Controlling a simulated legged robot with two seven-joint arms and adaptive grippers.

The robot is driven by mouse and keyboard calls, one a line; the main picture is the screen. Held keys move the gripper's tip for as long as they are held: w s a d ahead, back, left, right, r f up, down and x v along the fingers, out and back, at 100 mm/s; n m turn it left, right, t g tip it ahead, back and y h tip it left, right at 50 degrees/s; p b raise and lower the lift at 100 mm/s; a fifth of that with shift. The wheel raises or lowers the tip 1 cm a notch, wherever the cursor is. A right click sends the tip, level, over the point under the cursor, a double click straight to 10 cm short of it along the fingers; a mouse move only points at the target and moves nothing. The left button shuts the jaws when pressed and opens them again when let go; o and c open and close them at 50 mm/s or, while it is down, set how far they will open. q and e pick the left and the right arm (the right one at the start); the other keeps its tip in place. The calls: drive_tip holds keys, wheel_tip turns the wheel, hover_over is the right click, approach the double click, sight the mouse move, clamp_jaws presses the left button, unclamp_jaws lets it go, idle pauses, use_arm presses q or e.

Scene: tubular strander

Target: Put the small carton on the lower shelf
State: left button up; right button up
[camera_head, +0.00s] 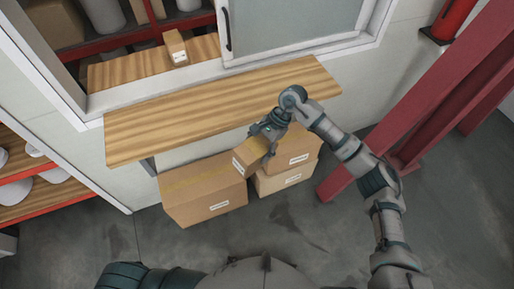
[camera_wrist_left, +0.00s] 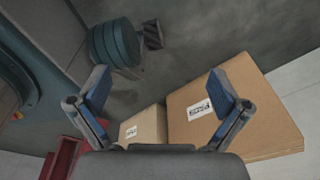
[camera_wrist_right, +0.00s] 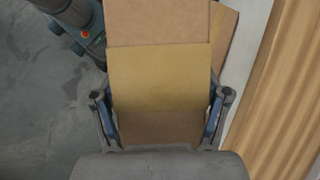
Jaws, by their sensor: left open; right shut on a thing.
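My right gripper (camera_head: 267,137) is shut on a small brown carton (camera_head: 246,154), held above the stacked boxes and in front of the wooden shelf. In the right wrist view the carton (camera_wrist_right: 160,80), with a wide tan tape band, fills the space between the fingers. The lower shelf (camera_head: 220,105) is a bare wooden board below the window. Another small carton (camera_head: 175,48) stands on the upper board (camera_head: 125,70) inside the window. My left gripper (camera_wrist_left: 160,95) is open and empty in its wrist view; the head view does not show it.
A large carton (camera_head: 205,192) and two stacked cartons (camera_head: 285,178) stand on the floor under the shelf. A red steel column (camera_head: 400,110) rises at right. A window pane (camera_head: 290,30) covers the opening's right part. Red racking (camera_head: 25,175) stands at left.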

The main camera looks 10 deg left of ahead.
use_arm(q)
drive_tip(key=shift+s+d+f+n+g, duration=0.15)
drive_tip(key=shift+s+n, duration=0.1)
drive_tip(key=shift+s, duration=0.75)
drive_tip(key=shift+s+d+f+n+g, duration=0.15)
drive_tip(key=shift+s+n, duration=0.1)
drive_tip(key=shift+s, duration=0.7)
